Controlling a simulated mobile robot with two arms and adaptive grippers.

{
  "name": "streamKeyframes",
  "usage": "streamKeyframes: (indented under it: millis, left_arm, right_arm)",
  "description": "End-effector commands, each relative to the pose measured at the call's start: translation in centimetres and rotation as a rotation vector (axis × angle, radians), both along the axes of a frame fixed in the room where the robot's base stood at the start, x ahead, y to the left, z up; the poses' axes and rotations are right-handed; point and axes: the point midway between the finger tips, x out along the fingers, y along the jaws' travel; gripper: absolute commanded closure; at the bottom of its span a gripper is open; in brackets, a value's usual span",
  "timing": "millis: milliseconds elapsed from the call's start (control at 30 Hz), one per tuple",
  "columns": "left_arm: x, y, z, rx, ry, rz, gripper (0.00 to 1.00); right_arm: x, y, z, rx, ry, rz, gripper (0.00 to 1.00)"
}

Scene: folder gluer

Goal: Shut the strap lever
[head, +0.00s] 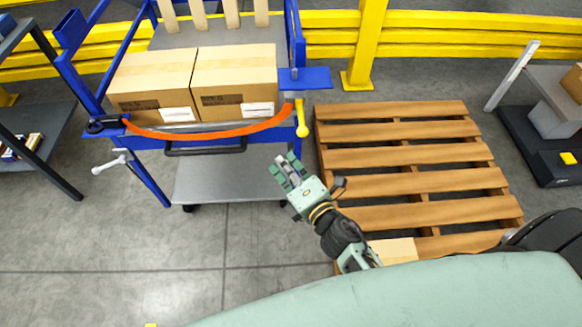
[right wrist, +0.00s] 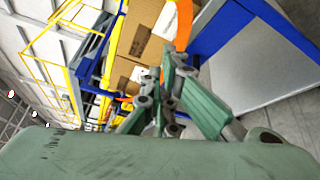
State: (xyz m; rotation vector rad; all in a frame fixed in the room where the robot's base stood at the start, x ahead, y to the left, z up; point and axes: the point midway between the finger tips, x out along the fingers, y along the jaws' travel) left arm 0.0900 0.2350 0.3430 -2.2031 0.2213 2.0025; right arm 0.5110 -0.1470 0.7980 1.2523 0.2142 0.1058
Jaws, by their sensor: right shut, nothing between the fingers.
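The yellow strap lever (head: 302,119) hangs pointing down at the right front post of the blue cart, below a blue plate (head: 305,79). The orange strap (head: 215,134) runs slack across the cart's front, sagging in front of two cardboard boxes; it also shows in the right wrist view (right wrist: 184,25). My right gripper (head: 284,167) is shut and empty. It is in front of the cart, lower in the picture than the lever and apart from it. Its fingers also show in the right wrist view (right wrist: 168,88). My left gripper is not in view.
The cart has a black front handle (head: 205,148), a grey lower shelf (head: 220,185) and a pale lever (head: 110,162) at its left. A wooden pallet (head: 415,155) lies to the right. Yellow rails (head: 440,22) stand behind. The floor before the cart is clear.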

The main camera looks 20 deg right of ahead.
Motion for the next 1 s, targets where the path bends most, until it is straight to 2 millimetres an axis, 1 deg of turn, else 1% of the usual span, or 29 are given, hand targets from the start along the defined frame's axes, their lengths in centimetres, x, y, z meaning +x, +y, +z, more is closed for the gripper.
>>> streamKeyframes:
  millis: [33, 233, 300, 500, 633, 1000]
  left_arm:
    - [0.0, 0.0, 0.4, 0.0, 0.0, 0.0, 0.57]
    - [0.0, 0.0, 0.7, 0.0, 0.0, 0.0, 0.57]
    - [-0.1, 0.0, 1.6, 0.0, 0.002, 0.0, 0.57]
    - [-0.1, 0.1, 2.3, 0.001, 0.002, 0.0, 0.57]
    - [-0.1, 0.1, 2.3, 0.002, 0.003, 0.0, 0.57]
    - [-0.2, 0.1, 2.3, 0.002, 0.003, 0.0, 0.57]
  right_arm:
    - [1.3, 0.3, 0.1, 0.0, -0.002, 0.0, 1.0]
    - [5.4, 1.1, -0.3, 0.002, -0.001, 0.0, 1.0]
    - [5.0, -0.3, 0.2, -0.004, 0.002, -0.002, 1.0]
    - [4.6, -2.3, 0.7, -0.001, 0.001, 0.0, 1.0]
    - [4.6, -2.7, 0.7, 0.001, 0.001, 0.0, 1.0]
    - [4.6, -2.8, 0.7, 0.0, 0.0, 0.003, 1.0]
